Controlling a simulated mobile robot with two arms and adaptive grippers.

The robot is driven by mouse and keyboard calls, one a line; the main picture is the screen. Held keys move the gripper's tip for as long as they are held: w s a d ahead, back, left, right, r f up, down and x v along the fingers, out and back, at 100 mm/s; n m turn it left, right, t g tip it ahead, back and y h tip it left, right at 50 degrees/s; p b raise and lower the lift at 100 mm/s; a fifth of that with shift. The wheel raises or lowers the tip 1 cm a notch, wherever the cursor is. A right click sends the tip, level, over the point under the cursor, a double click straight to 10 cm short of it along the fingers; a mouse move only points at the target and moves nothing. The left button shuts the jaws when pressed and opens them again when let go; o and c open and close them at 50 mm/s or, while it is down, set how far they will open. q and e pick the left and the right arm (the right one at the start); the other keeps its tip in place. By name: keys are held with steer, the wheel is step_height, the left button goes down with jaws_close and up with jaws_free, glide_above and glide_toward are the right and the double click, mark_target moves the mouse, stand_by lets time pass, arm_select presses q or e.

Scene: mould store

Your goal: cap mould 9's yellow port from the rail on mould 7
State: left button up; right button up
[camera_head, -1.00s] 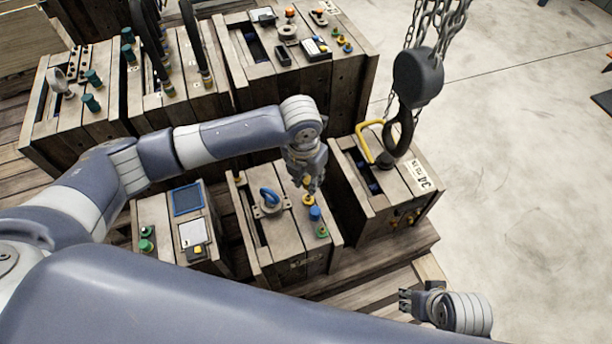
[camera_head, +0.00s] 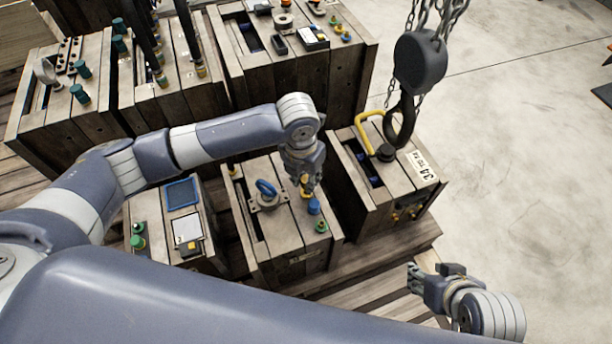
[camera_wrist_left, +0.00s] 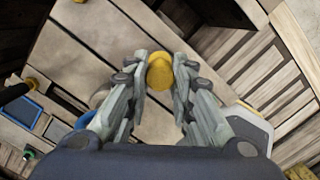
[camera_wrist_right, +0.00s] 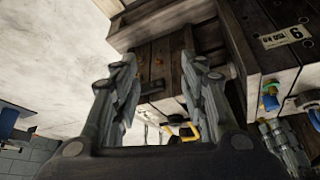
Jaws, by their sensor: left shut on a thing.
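My left gripper (camera_head: 306,184) is shut on a yellow cap (camera_wrist_left: 160,72), pointing down at the top of the middle front mould (camera_head: 285,215). Whether the cap touches the port beneath is hidden by the fingers. A blue cap (camera_head: 314,207) and a green cap (camera_head: 321,227) stand beside it on the same mould, with a blue lifting eye (camera_head: 266,188) further left. In the right wrist view, a plate reading 9 (camera_wrist_right: 296,33) is on the mould with blue and green caps. My right gripper (camera_head: 425,278) is open and empty, low at the right. I cannot make out a 7 anywhere.
A chain hoist hook (camera_head: 402,120) hangs over the right mould (camera_head: 370,185), near its yellow handle (camera_head: 366,120). A mould with a blue-framed panel (camera_head: 182,194) stands left. More moulds (camera_head: 300,75) with caps and hoses stand behind.

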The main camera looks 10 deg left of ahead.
arm_select(q)
steer(key=shift+f+b, duration=0.5)
steer(key=shift+b, duration=0.05)
steer(key=shift+f+b, duration=0.35)
steer(key=shift+b, duration=0.05)
arm_select(e)
steer(key=w+a+r+t+y, duration=0.1)
steer(key=w+a+r+t, duration=0.1)
steer(key=w, duration=0.4)
steer(key=shift+w+a+r+t, duration=0.15)
steer(key=shift+w+r+t, duration=0.3)
steer(key=shift+t, duration=0.45)
steer(key=shift+s+f, duration=0.1)
steer(key=shift+s, duration=0.15)
arm_select(q)
steer(key=shift+f+p, duration=0.25)
steer(key=shift+p, duration=0.15)
arm_select(e)
steer(key=shift+s+d+f+g, duration=0.25)
steer(key=shift+s+f+g, duration=0.2)
steer(key=shift+s, duration=0.2)
steer(key=shift+s+d+f+g, duration=0.25)
steer(key=shift+s+f+g, duration=0.15)
steer(key=shift+s, duration=0.25)
steer(key=shift+s+d, duration=0.1)
arm_select(q)
steer(key=shift+f, duration=0.1)
arm_select(e)
steer(key=shift+s+f, duration=0.1)
steer(key=shift+s, duration=0.05)
